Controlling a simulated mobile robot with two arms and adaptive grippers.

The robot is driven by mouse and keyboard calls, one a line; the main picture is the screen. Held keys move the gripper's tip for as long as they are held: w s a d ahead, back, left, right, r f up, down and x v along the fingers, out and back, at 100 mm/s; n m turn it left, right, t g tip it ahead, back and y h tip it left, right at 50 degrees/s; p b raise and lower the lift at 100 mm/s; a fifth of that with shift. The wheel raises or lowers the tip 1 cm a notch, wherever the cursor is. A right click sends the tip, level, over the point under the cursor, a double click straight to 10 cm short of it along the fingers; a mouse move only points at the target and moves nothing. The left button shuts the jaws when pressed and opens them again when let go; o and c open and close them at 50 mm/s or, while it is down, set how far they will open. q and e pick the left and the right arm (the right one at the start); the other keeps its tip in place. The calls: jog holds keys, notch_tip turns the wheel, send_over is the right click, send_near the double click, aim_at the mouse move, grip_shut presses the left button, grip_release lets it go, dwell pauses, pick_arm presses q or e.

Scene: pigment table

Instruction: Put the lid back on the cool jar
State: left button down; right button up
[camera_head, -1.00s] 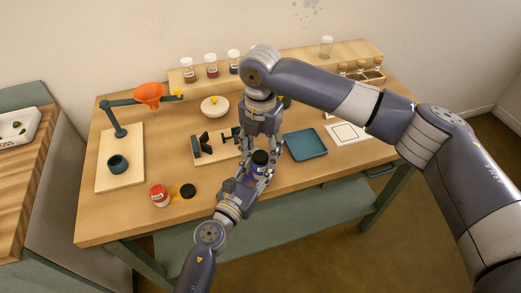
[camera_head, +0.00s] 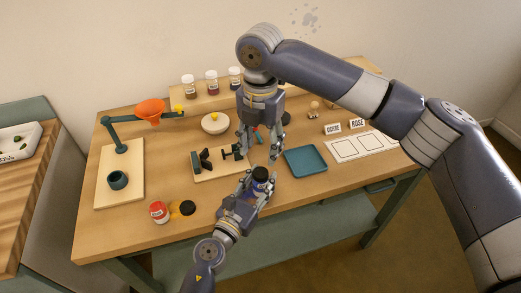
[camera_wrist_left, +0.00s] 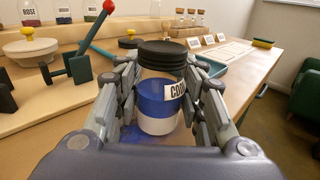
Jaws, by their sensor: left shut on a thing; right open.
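The cool jar (camera_wrist_left: 158,101) is a clear jar with blue over white powder and a label partly hidden by a finger. Its black lid (camera_wrist_left: 161,56) sits level on its mouth in the left wrist view. The lid also shows on the jar in the head view (camera_head: 261,173). My left gripper (camera_head: 259,188) is shut around the jar's sides and holds it upright near the table's front edge. My right gripper (camera_head: 258,153) is open and empty, just above and behind the lid, pointing down. I cannot tell whether the jar's base touches the table.
A red-and-white jar (camera_head: 158,212) stands at the front left, beside a loose black lid (camera_head: 188,208). A teal tray (camera_head: 306,161) lies to the right. A wooden stand (camera_head: 230,163) with dark parts and a pale bowl (camera_head: 215,124) are behind. Open tabletop lies between the red-and-white jar and my left gripper.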

aim_at(261, 172)
pick_arm(q)
jog(key=shift+f, duration=0.15)
pick_arm(e)
jog(key=shift+f, duration=0.1)
jog(key=shift+f, duration=3.9)
jog(key=shift+c, duration=0.6)
jog(key=c, duration=0.9)
jog(key=o, duration=1.1)
jog(key=shift+c, duration=0.2)
jog(key=shift+r, duration=2.25)
